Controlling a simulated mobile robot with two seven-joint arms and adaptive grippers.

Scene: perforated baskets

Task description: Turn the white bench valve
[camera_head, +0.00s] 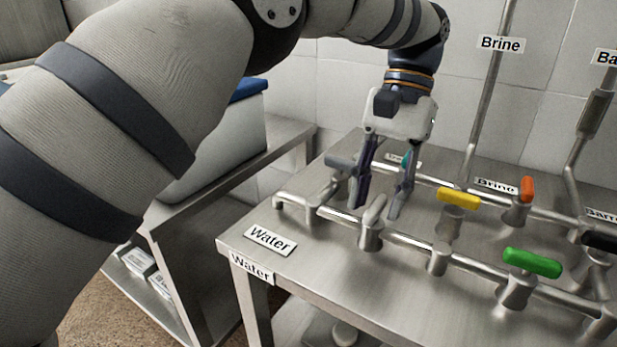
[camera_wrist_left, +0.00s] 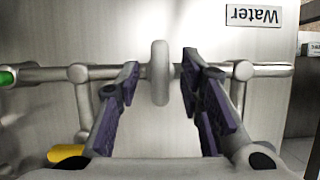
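The white valve (camera_head: 374,209) has a pale upright-looking handle on the front pipe of the steel bench, near the Water label. In the left wrist view the white handle (camera_wrist_left: 160,72) stands between the two fingertips, with a gap on each side. My left gripper (camera_head: 378,206) points down over the bench and is open around the handle, not visibly touching it. Its purple finger pads (camera_wrist_left: 160,85) also show in the left wrist view. My right gripper is in neither view.
A yellow handle (camera_head: 458,199), an orange handle (camera_head: 526,189) and a green handle (camera_head: 532,263) stand to the right on the pipes. A teal handle (camera_head: 407,160) is behind my gripper. A Water label (camera_head: 270,240) lies on the clear front-left bench corner. Vertical pipes rise behind.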

